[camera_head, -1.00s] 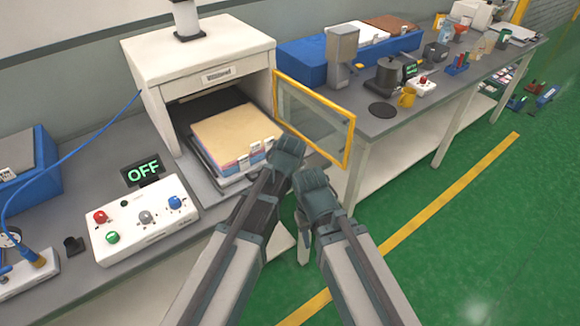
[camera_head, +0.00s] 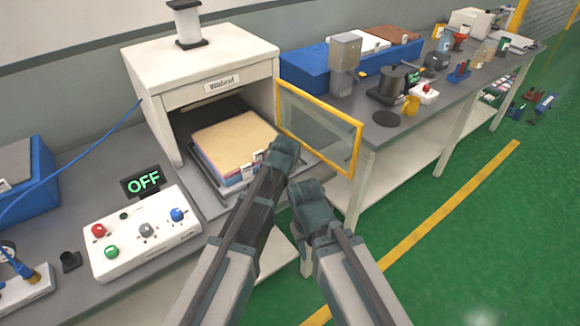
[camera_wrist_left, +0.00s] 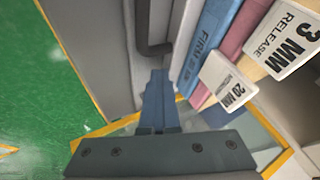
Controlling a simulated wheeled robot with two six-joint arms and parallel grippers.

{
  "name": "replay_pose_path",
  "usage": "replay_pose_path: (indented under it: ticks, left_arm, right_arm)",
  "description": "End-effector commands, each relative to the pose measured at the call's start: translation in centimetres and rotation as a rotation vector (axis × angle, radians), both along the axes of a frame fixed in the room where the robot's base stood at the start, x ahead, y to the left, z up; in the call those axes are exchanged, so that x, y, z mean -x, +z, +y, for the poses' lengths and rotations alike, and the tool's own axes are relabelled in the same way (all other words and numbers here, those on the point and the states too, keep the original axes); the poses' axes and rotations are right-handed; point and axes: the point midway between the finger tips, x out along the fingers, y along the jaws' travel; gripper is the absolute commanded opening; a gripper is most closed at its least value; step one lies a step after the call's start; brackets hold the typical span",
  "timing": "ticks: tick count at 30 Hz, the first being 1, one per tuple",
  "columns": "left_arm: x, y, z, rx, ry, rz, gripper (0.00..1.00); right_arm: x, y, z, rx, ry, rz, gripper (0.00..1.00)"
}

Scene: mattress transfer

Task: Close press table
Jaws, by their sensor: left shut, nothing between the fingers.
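The press (camera_head: 205,56) is a white cabinet with an open front. Its pull-out press table (camera_head: 214,190) is a grey tray sticking partly out of the opening. A layered stack with a tan top (camera_head: 232,137) lies on it, with labels on its front side. My left gripper (camera_head: 283,152) is at the front right corner of the stack. In the left wrist view its shut fingers (camera_wrist_left: 157,95) are empty, close to a dark handle-like bar (camera_wrist_left: 152,48) and beside the labelled layers (camera_wrist_left: 215,50). Whether they touch the bar is unclear. My right gripper (camera_head: 312,195) hangs in front of the table; its fingers are hidden.
A yellow-framed clear door (camera_head: 320,125) stands open right of the press, close to my left gripper. A white control box (camera_head: 143,234) and an OFF display (camera_head: 142,181) are at left. A second bench (camera_head: 445,95) with several tools extends right.

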Motion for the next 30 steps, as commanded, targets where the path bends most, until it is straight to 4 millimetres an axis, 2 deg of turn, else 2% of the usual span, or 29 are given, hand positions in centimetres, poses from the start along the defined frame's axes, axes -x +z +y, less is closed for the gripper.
replay_pose_path:
  ticks: [8, 21, 30]
  left_arm:
    - [-5.4, 0.0, 3.6, 0.000, 0.006, -0.001, 0.00]
    - [-15.3, 0.0, 10.9, 0.000, 0.004, -0.001, 0.00]
    - [-20.4, 0.0, 14.6, 0.000, 0.002, -0.001, 0.00]
  right_arm:
    - [0.0, 0.0, 0.0, 0.000, 0.000, 0.000, 0.39]
    - [0.0, 0.0, 0.0, 0.000, 0.000, 0.000, 0.39]
    - [0.0, 0.0, 0.0, 0.000, 0.000, 0.000, 0.39]
